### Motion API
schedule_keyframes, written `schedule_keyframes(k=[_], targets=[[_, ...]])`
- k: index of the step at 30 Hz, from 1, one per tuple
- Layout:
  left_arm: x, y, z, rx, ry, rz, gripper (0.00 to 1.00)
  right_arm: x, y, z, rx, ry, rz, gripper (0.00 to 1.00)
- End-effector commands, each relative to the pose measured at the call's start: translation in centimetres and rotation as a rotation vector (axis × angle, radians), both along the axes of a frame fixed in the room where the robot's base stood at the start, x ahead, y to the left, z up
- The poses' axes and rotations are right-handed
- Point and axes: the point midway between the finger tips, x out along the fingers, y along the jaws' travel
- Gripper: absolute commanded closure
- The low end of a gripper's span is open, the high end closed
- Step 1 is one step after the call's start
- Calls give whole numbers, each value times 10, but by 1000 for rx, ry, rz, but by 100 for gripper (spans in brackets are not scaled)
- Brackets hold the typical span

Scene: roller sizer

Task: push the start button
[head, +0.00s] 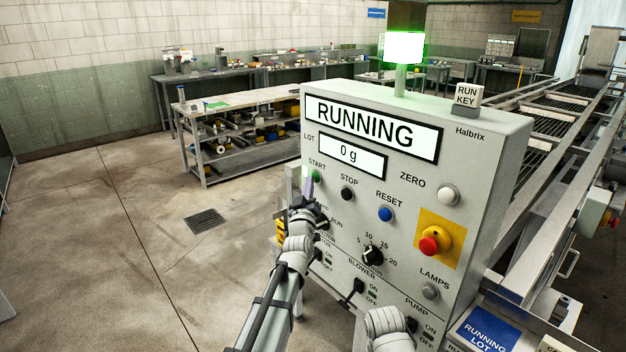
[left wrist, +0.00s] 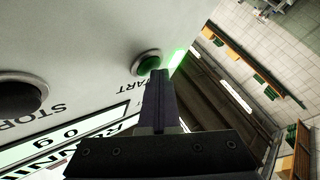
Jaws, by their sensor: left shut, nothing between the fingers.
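The green start button (head: 317,176) is at the left edge of the grey control panel (head: 470,150), under the label START. My left gripper (head: 308,186) is shut and empty, its tips right beside the button. In the left wrist view, the shut fingers (left wrist: 158,78) reach up to the lower edge of the green button (left wrist: 149,63). I cannot tell whether they touch it. The panel's upper display (head: 360,124) reads RUNNING and the lower one (head: 347,155) reads 0 g. The lamp on top (head: 404,47) glows green. My right gripper does not show.
The black stop button (head: 347,193) and blue reset button (head: 386,214) sit to the right of start. A red emergency stop (head: 430,245) is on a yellow plate. A roller conveyor (head: 560,130) runs behind the panel. The floor to the left is open.

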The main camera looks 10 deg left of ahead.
Motion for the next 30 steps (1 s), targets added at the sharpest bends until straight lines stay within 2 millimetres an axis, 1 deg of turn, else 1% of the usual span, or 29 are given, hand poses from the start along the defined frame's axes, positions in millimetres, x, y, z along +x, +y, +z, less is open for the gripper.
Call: schedule_keyframes(k=[5,15,25,30], targets=[[-1,1,0,0,1,0,100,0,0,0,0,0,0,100],[-14,10,0,1,1,0,100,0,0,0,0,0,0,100],[-15,12,0,0,1,0,100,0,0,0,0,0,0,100],[-26,20,0,1,0,2,100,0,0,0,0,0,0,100]])
